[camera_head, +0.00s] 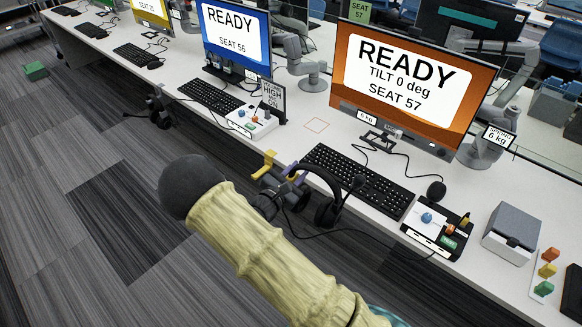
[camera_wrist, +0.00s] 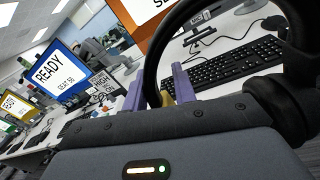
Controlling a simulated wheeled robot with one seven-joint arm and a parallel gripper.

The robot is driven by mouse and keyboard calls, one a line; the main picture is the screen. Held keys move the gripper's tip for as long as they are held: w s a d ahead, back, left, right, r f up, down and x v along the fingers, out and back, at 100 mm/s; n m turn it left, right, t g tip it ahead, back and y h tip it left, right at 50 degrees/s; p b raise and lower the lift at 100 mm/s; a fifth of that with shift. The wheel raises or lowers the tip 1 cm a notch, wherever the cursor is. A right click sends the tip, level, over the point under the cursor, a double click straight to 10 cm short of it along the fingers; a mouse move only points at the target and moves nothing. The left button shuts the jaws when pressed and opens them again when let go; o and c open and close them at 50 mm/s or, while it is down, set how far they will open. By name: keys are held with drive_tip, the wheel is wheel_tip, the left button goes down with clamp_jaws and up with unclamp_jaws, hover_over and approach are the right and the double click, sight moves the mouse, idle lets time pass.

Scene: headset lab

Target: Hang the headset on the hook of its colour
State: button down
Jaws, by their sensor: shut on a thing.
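A black headset (camera_head: 329,211) is at the front edge of the desk in the head view, in front of the keyboard. Its dark headband arches large across the wrist view (camera_wrist: 153,62), and a thick dark part fills that view's right side. My gripper (camera_head: 282,172) is shut on the headset at the left of the band. Lavender fingers of my gripper (camera_wrist: 159,92) show in the wrist view. A yellow piece (camera_head: 265,166) is beside the fingers and also shows between them in the wrist view (camera_wrist: 167,98). I cannot tell whether it is a hook or part of the headset.
The white desk (camera_head: 480,184) holds a keyboard (camera_head: 358,180), an orange-framed monitor (camera_head: 402,80), a mouse (camera_head: 436,191), a small control box (camera_head: 437,228) and a grey box (camera_head: 514,232). A blue-framed monitor (camera_head: 236,36) stands farther left. The floor left of the desk is mostly clear.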

drive_tip(key=s+d+f+n+t+y, duration=0.1)
drive_tip(key=d+f+y, duration=0.1)
drive_tip(key=f, duration=0.1)
drive_tip(key=s+d+f+n+t+y, duration=0.1)
drive_tip(key=s+d+f+n+y, duration=0.1)
drive_tip(key=f, duration=0.2)
drive_tip(key=s+d+f+n+t+y, duration=0.1)
drive_tip(key=s+d+f+n+y, duration=0.1)
drive_tip(key=f+y, duration=0.1)
drive_tip(key=shift+f, duration=0.6)
drive_tip(key=s+d+f+n+t+y, duration=0.1)
drive_tip(key=s+d+f+n+y, duration=0.1)
drive_tip(key=s+f+y, duration=0.2)
wheel_tip(320, 180, down, 2)
drive_tip(key=shift+s+d+f+n, duration=0.1)
drive_tip(key=shift+s+d+n, duration=0.2)
drive_tip(key=shift+d+n, duration=0.1)
